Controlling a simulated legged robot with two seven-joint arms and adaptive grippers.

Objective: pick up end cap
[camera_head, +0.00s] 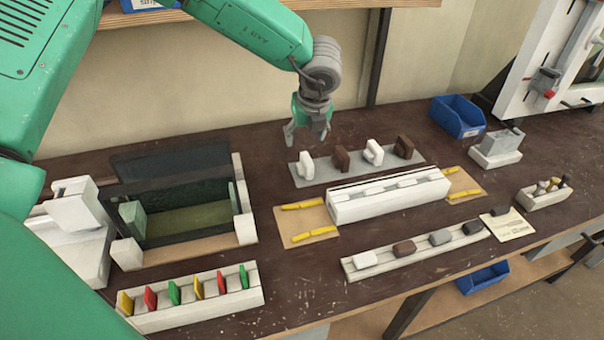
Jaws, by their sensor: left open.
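Small end-cap-like pieces in white (366,259), brown (404,247), grey (440,237) and black (472,227) sit in a row on a long white rack (415,257) at the front of the bench. I cannot tell which one is meant. Another dark piece (499,210) lies by a label card at the rack's right end. My left gripper (306,133) is open and empty, pointing down above the bench, just behind a grey plate (325,177) with white and brown handle-shaped pieces. It is well behind the front rack. My right gripper is out of view.
A white profile block (390,200) stands between the handles and the front rack, with yellow strips (310,205) at its ends. A dark open box (180,165) and a rack of coloured tabs (190,309) stand left. Blue bins (457,116) are at the right.

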